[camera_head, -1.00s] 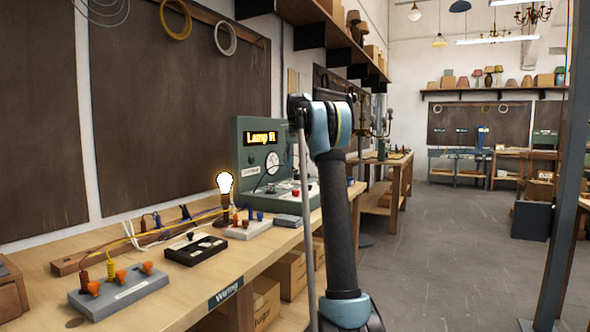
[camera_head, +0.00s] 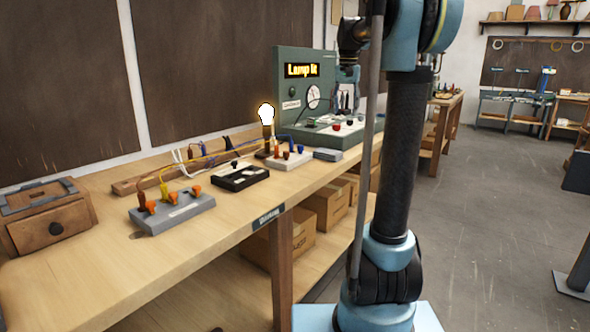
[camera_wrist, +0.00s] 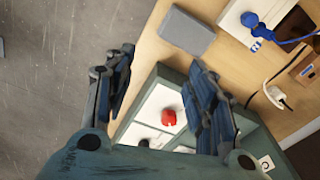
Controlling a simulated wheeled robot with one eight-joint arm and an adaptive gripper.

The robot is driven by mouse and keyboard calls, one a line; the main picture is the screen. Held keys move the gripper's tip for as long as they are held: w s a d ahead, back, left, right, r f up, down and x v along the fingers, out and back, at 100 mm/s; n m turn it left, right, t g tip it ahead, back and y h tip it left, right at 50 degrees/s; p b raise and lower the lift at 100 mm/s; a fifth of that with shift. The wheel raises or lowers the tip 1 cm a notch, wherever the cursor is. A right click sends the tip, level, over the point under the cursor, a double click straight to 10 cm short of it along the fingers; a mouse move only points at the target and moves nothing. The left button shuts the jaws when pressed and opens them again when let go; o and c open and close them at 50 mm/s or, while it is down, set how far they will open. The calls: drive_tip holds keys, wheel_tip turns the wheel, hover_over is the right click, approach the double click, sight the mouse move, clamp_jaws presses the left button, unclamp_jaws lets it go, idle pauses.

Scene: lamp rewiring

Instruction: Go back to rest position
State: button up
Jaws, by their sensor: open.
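My gripper (camera_wrist: 160,85) is open in the wrist view, with nothing between its blue-grey fingers. It points down above the edge of the green test panel (camera_wrist: 252,138), with the red knob (camera_wrist: 168,117) seen below between the fingers. In the head view my gripper (camera_head: 347,98) is small and partly behind my arm, in front of the test panel (camera_head: 287,88). The panel's display (camera_head: 302,70) reads "Lamp lit". The bulb (camera_head: 266,115) glows on its holder on the bench.
The workbench (camera_head: 110,285) carries a grey terminal block (camera_head: 172,211), a black block (camera_head: 240,177), a white block (camera_head: 288,161), a small grey box (camera_head: 327,154) and a wooden drawer box (camera_head: 47,217). Cardboard boxes (camera_head: 325,206) sit below. Open floor (camera_head: 480,220) lies at right.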

drive_tip(key=s+f+n, duration=0.1)
drive_tip(key=s+f, duration=0.5)
drive_tip(key=s, duration=0.5)
drive_tip(key=s+f+n, duration=0.1)
drive_tip(key=s+f, duration=0.6)
drive_tip(key=s, duration=0.4)
drive_tip(key=s+f+n+t, duration=0.1)
drive_tip(key=s+f+n, duration=0.1)
drive_tip(key=s+f, duration=1.4)
wheel_tip(320, 180, down, 4)
drive_tip(key=shift+s+r, duration=0.15)
drive_tip(key=shift+r, duration=0.1)
